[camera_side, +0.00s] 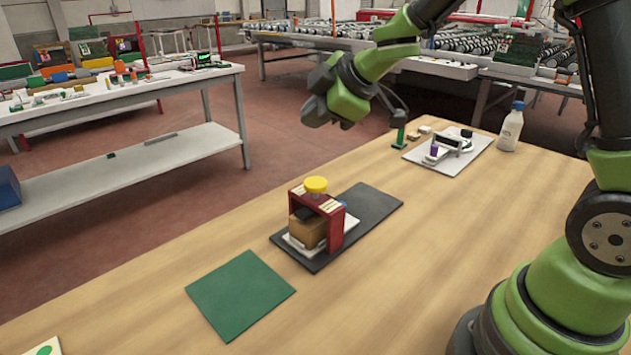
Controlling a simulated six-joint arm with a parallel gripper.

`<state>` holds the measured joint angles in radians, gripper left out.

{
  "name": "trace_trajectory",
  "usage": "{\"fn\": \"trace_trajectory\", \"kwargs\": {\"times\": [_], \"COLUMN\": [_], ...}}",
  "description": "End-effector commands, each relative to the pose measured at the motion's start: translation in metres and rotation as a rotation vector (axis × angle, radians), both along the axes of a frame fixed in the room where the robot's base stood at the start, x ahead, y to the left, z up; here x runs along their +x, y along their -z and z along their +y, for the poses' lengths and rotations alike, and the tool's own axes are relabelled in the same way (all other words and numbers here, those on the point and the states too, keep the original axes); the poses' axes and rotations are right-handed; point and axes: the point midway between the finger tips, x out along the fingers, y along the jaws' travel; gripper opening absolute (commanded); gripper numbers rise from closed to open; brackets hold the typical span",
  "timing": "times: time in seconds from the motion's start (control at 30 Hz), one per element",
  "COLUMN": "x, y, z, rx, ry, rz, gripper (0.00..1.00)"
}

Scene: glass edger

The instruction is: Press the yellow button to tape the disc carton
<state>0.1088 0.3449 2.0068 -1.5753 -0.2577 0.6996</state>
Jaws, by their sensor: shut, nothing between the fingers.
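The yellow button (316,184) sits on top of a small dark red frame (334,226), which stands on a dark grey mat (372,208) on the wooden table. The brown disc carton (307,231) is inside the frame, under the button, on a white plate (297,247). My gripper (312,108) is in the air above and behind the red frame, well apart from the button. Its fingers are small and dark in this view, and it holds nothing that I can see.
A green square mat (240,294) lies in front of the frame. A white board with small devices (470,158) and a white bottle (511,127) stand at the back right. A small green stand (399,138) is near the back edge. The table's middle right is clear.

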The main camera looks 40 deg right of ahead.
Motion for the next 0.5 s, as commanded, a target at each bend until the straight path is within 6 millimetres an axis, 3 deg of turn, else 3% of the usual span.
{"fn": "trace_trajectory", "kwargs": {"times": [0.5], "x": [-0.001], "y": [0.029], "z": [0.000], "rx": [0.005], "ry": [0.001], "rz": [0.006], "gripper": [0.00]}}
